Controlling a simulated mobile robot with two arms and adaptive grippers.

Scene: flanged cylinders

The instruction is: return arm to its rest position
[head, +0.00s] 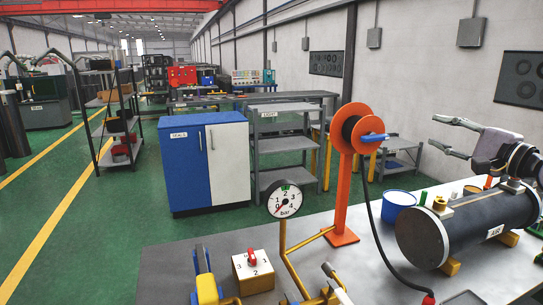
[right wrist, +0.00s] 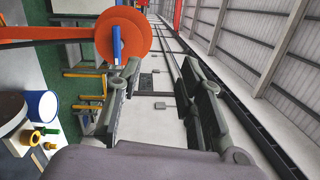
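My right gripper (head: 437,132) is at the right of the head view, above and behind the dark flanged cylinder as seen there. Its two grey fingers are spread apart with nothing between them. In the right wrist view the open fingers (right wrist: 160,72) frame the far wall and roof, with only empty air between them. The flanged cylinder (head: 480,222), labelled AIR, lies on yellow blocks on the grey table (head: 375,268). My right forearm hides part of the scene at the right edge. My left gripper does not show in either view.
An orange hose reel (head: 343,190) stands left of my right gripper; its black hose hangs to the table. A blue tub (head: 398,205), a pressure gauge (head: 286,201), a white switch box (head: 253,271) and yellow fittings crowd the table. A blue-and-white cabinet (head: 205,165) stands behind.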

